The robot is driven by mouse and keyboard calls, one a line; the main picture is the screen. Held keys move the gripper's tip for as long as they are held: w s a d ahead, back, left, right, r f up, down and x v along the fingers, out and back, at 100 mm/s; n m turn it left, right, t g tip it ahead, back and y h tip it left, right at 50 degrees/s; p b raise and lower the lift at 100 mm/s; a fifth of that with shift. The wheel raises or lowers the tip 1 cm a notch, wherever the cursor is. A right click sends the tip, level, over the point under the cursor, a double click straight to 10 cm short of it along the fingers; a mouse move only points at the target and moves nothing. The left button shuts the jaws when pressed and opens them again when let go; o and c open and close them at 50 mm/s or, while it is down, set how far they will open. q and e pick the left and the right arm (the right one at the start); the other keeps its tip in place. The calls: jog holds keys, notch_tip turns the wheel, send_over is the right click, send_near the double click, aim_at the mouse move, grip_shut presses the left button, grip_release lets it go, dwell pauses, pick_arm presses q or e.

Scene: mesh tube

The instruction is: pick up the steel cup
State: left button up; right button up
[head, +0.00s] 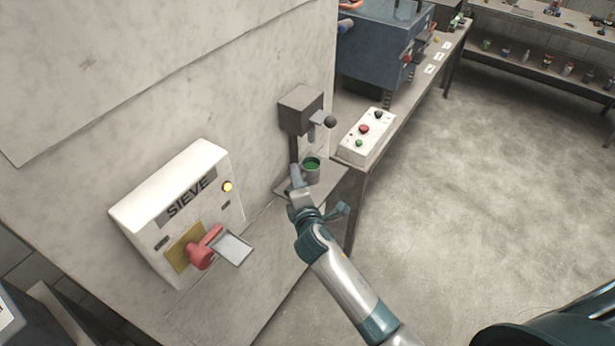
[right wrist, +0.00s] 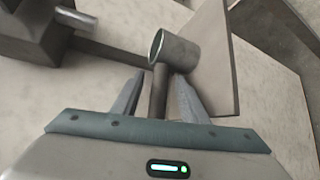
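The steel cup (head: 312,173) stands on a small shelf under a grey dispenser and looks green inside. It also shows in the right wrist view (right wrist: 180,53), with a rod-like handle (right wrist: 158,92) pointing toward my gripper. My right gripper (head: 296,178) is beside the cup, on its left in the head view. In the right wrist view its two fingers (right wrist: 157,98) are apart, with the handle between them. I cannot tell whether either finger touches it. My left gripper is not in view.
The shelf (head: 328,184) juts from the wall below the dispenser (head: 301,108). A white button box (head: 366,136) is on the bench to the right. A white SIEVE machine (head: 180,212) with a red handle and tray is at left. Open floor is at right.

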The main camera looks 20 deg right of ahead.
jog(key=shift+c, duration=0.4)
grip_shut()
jog(key=shift+r, duration=0.3)
jog(key=shift+r+b, duration=0.45)
jog(key=shift+r, duration=1.2)
jog(key=s+d+r+b, duration=0.2)
jog(key=d+r, duration=0.5)
jog(key=d, duration=0.4)
jog(key=shift+s, duration=0.65)
jog(key=shift+d+r, duration=0.1)
